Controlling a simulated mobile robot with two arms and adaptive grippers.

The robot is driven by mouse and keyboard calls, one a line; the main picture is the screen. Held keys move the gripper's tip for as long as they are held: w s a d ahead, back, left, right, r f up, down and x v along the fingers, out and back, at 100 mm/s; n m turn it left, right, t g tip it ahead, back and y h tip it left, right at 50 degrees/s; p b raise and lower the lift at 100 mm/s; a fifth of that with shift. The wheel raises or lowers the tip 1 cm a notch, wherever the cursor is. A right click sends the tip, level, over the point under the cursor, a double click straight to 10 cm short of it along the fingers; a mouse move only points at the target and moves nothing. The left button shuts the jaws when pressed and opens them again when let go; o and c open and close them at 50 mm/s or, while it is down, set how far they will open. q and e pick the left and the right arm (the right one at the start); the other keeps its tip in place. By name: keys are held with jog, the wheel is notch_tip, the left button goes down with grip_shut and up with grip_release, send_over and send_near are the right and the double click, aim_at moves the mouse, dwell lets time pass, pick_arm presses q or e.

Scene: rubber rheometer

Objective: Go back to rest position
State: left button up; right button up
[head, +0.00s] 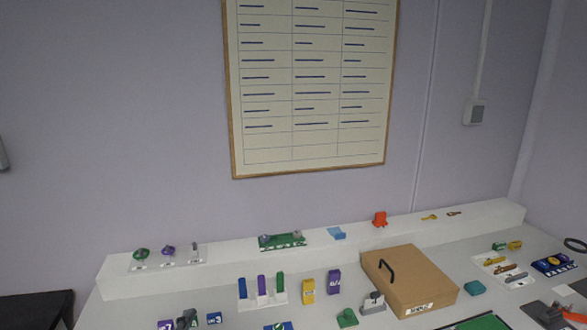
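The task names no object, only my rest position. Neither of my grippers shows in the head view, so whether they are open or shut is hidden. No part of either arm can be made out with certainty.
A white table (240,312) with a raised back shelf (225,259) stands against the wall. A brown box with a black handle (415,283) sits right of centre. Small coloured items surround it, including a yellow block (308,291) and a purple block (334,282). A framed chart (310,85) hangs above.

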pick_arm(q)
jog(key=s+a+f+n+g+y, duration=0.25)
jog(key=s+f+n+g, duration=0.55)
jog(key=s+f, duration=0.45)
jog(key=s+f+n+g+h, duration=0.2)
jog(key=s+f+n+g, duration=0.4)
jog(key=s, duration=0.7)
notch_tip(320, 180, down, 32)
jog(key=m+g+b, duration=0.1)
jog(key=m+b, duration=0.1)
jog(key=b, duration=0.4)
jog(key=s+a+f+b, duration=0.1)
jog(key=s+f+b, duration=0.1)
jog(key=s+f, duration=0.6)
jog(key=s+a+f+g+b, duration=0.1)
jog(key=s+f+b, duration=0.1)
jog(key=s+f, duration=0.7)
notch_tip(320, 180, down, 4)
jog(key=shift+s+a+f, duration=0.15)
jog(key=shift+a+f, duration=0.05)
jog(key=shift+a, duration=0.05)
